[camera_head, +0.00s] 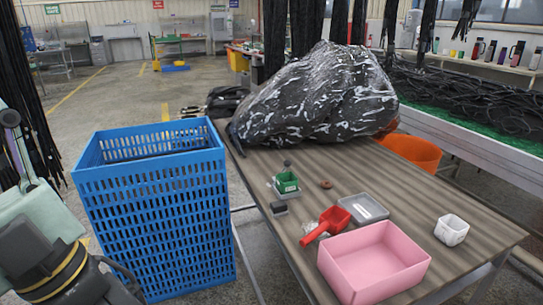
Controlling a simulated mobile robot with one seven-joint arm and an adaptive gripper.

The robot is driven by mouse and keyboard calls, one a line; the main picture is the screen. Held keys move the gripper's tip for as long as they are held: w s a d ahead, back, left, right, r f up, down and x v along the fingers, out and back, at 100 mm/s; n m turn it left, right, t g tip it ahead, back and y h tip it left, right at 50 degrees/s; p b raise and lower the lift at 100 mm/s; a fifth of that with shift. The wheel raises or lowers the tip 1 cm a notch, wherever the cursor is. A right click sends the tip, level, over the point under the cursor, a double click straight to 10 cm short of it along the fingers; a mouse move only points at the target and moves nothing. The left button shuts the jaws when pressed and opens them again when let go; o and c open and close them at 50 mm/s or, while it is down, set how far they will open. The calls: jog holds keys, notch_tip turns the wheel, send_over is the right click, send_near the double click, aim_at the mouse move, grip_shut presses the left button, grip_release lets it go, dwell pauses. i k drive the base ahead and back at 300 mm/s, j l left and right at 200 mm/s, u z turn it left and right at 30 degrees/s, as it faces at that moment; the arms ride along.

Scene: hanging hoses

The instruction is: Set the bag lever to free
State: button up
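A large black plastic bag with white streaks (320,100) lies bulging on the far end of the brown slatted table (425,200). In front of it stands a small device with a grey base, a green block (287,182) and a dark round knob (287,163) on top. This may be the bag lever, but its setting is too small to read. A small dark block (279,207) sits at its near edge. My arm shows at the lower left, beyond the blue crate from the table. My gripper is not in view.
A tall blue slatted crate (160,225) stands left of the table. On the table are a red scoop (328,222), a grey tray (363,208), a pink bin (375,262), a white cup (451,230) and a brown ring (326,184). An orange tub (415,152) stands behind.

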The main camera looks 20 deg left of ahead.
aim_at(287, 163)
jog(key=i+l, duration=0.85)
